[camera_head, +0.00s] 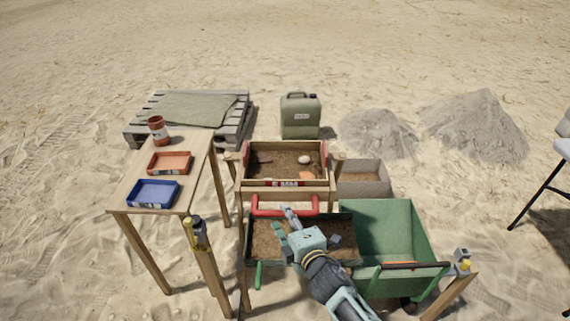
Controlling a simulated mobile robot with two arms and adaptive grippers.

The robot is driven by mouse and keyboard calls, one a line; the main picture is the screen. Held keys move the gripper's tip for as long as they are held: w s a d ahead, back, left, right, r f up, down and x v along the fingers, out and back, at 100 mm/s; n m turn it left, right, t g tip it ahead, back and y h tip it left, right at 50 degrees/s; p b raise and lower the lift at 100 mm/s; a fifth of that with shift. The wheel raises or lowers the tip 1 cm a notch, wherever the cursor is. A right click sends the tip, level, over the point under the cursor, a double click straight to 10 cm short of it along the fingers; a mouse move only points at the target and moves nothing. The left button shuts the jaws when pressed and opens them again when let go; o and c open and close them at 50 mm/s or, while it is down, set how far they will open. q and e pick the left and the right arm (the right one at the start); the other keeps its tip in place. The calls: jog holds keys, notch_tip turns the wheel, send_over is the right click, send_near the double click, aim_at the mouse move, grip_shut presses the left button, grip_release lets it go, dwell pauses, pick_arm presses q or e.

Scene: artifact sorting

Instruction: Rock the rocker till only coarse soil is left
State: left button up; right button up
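The rocker (330,184) is a wooden sieve box with red side pieces and a "6 MM" label on its front. Brown soil (283,163) covers much of its floor, with a pale stone (304,159), an orange piece (306,175) and a dark reddish piece (264,157) showing. A red bar handle (262,209) is on its near side. My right gripper (289,213) is at the handle's middle, its fingers overlapping the bar in the picture; whether they close on it is hidden. My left gripper is out of view.
Below the rocker is a dark green tray (352,222) with soil. A green wheelbarrow (385,228) stands right of it. A wooden table (192,189) at left holds blue (153,193) and orange (169,163) trays and a brown jar (158,131). A jerrycan (300,116) stands behind.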

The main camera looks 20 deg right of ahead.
jog(key=shift+p+v, duration=0.8)
jog(key=shift+v, duration=2.2)
jog(key=s+d+f+m+g, duration=0.1)
jog(key=s+f+m+g, duration=0.15)
jog(key=s+f, duration=0.55)
jog(key=s+d+f+m+g+h, duration=0.1)
jog(key=s+f+m+g, duration=0.15)
jog(key=f, duration=0.95)
jog(key=s+d+f+m+g, duration=0.1)
jog(key=s+f+m+g, duration=0.15)
jog(key=s+f, duration=0.55)
jog(key=s+d+f+m+g, duration=0.1)
jog(key=s+f+m+g, duration=0.1)
jog(key=s+f, duration=0.3)
jog(key=s+d+f+m+g, duration=0.1)
jog(key=s+f, duration=0.5)
jog(key=s, duration=0.7)
jog(key=s+d+f+m+g+h+b, duration=0.1)
jog(key=s+f+m+g, duration=0.3)
jog(key=s, duration=0.6)
jog(key=shift+f+m, duration=0.75)
jog(key=shift+f, duration=0.1)
jog(key=shift+d, duration=0.1)
